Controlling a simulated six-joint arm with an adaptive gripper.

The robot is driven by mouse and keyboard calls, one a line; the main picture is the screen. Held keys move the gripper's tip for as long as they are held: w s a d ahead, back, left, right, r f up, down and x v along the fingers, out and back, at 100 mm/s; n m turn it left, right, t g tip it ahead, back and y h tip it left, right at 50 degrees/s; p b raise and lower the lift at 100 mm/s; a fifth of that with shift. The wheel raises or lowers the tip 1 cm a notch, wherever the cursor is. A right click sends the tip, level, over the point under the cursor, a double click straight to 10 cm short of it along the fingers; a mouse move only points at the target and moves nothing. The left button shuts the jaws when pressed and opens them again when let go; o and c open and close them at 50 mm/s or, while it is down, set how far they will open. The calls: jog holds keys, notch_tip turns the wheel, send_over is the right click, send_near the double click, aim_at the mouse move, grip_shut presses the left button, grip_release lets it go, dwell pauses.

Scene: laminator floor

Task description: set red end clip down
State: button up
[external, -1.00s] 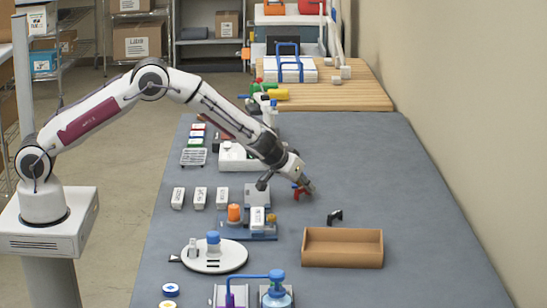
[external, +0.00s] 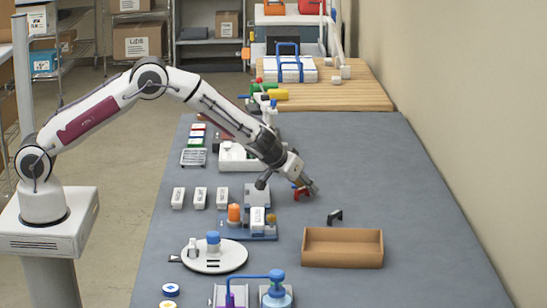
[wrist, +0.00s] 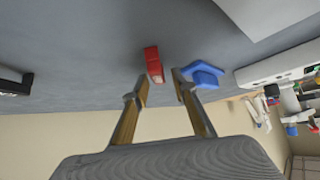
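The red end clip (wrist: 153,64) rests on the grey table just beyond and between my fingertips in the wrist view. It also shows as a small red piece (external: 299,193) at the end of my arm in the external view. My gripper (wrist: 160,82) is open, with a gap between the clip and the right finger; whether the left finger touches it I cannot tell. In the external view my gripper (external: 307,187) points down at the table, low beside the clip. A blue clip-like piece (wrist: 204,75) lies close to the right finger.
A black clip (external: 335,216) lies nearer the camera, above a brown open tray (external: 341,262). A blue fixture with an orange knob (external: 234,212) and white blocks (external: 200,197) stand to the left. The table right of my gripper is clear.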

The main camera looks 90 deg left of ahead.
jog(key=v, duration=1.1)
jog(key=shift+r, duration=0.25)
jog(key=shift+s+d+r, duration=0.1)
jog(key=shift+d, duration=0.05)
dwell(0.6)
jog(key=s+d+r+m+t+h, duration=0.3)
jog(key=d+r, duration=0.4)
jog(key=r, duration=0.4)
jog(key=s+d+r+m+t+h, duration=0.25)
jog(key=d+r, duration=0.45)
jog(key=r, duration=0.5)
jog(key=s+d+r+m+g+h, duration=0.15)
jog(key=s+d+m+h, duration=0.35)
jog(key=s, duration=0.8)
jog(key=s+a+f+g+y, duration=0.1)
jog(key=s+f, duration=0.2)
jog(key=s, duration=0.6)
jog(key=s+a+f+n+g+y, duration=0.1)
jog(key=s+f+g, duration=0.1)
jog(key=s, duration=0.8)
jog(key=s+a+f+g+y, duration=0.1)
jog(key=s+f, duration=0.3)
jog(key=s, duration=0.5)
jog(key=shift+s+a+f+g+y, duration=0.15)
jog(key=shift+s+a+g+y, duration=0.1)
jog(key=shift+a+g+y, duration=0.25)
